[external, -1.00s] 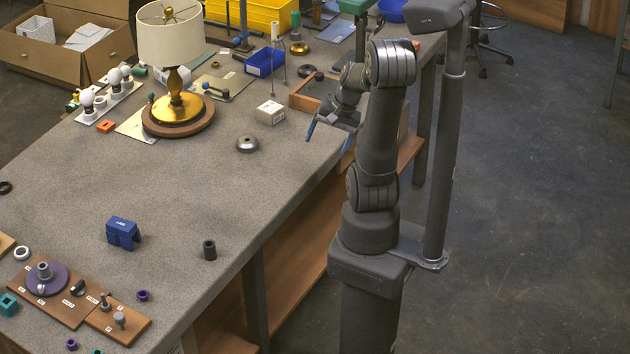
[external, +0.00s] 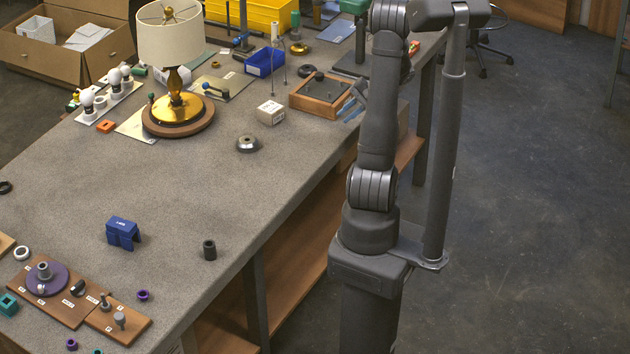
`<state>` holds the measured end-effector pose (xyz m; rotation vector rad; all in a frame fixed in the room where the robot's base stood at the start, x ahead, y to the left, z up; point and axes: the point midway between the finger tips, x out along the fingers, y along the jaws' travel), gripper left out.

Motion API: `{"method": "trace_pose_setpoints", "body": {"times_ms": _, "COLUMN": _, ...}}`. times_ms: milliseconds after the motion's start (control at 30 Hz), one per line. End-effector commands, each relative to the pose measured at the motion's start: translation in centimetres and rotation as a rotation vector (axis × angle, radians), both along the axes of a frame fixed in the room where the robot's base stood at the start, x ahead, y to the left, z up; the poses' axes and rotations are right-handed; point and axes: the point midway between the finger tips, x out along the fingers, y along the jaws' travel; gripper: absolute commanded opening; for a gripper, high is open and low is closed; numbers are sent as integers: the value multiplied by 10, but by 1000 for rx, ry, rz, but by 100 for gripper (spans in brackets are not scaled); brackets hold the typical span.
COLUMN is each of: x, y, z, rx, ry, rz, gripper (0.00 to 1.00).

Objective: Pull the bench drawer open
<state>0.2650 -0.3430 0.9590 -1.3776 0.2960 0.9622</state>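My gripper (external: 351,110) is at the bench's right edge, beside a wooden tray. Whether the fingers are open or shut is too small to tell. The bench (external: 200,190) has a grey speckled top. I cannot clearly make out the bench drawer; the area under the right edge is partly hidden behind my arm. No handle is visible, and I cannot tell whether the gripper touches anything.
The wooden tray (external: 300,101) holds small dark parts. A white box (external: 270,113), a blue bin (external: 265,60) and a lamp (external: 172,50) stand to its left. A wooden lower shelf (external: 290,268) runs under the bench. The middle of the benchtop is clear.

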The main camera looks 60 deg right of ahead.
Motion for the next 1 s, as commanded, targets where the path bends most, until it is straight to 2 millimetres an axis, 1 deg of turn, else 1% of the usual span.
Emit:
{"method": "trace_pose_setpoints", "body": {"times_ms": 33, "x": -4, "y": -17, "z": -10, "rx": 15, "ry": -29, "rz": -21, "gripper": 15}}
{"method": "trace_pose_setpoints", "body": {"times_ms": 200, "x": -18, "y": -68, "z": -40, "rx": 34, "ry": -145, "rz": -80, "gripper": 15}}
{"method": "trace_pose_setpoints", "body": {"times_ms": 267, "x": -26, "y": -85, "z": -52, "rx": 36, "ry": -188, "rz": -104, "gripper": 15}}
{"method": "trace_pose_setpoints", "body": {"times_ms": 400, "x": -47, "y": -124, "z": -82, "rx": 27, "ry": -287, "rz": -163, "gripper": 15}}
{"method": "trace_pose_setpoints", "body": {"times_ms": 467, "x": -58, "y": -138, "z": -96, "rx": 20, "ry": -331, "rz": -192, "gripper": 15}}
{"method": "trace_pose_setpoints", "body": {"times_ms": 600, "x": -87, "y": -170, "z": -132, "rx": -10, "ry": -430, "rz": -265, "gripper": 15}}
{"method": "trace_pose_setpoints", "body": {"times_ms": 700, "x": -108, "y": -188, "z": -157, "rx": -39, "ry": -495, "rz": -315, "gripper": 15}}
{"method": "trace_pose_setpoints", "body": {"times_ms": 800, "x": -128, "y": -202, "z": -178, "rx": -70, "ry": -547, "rz": -361, "gripper": 15}}
{"method": "trace_pose_setpoints", "body": {"times_ms": 900, "x": -141, "y": -210, "z": -193, "rx": -95, "ry": -583, "rz": -393, "gripper": 15}}
{"method": "trace_pose_setpoints", "body": {"times_ms": 1000, "x": -149, "y": -214, "z": -201, "rx": -111, "ry": -602, "rz": -410, "gripper": 15}}
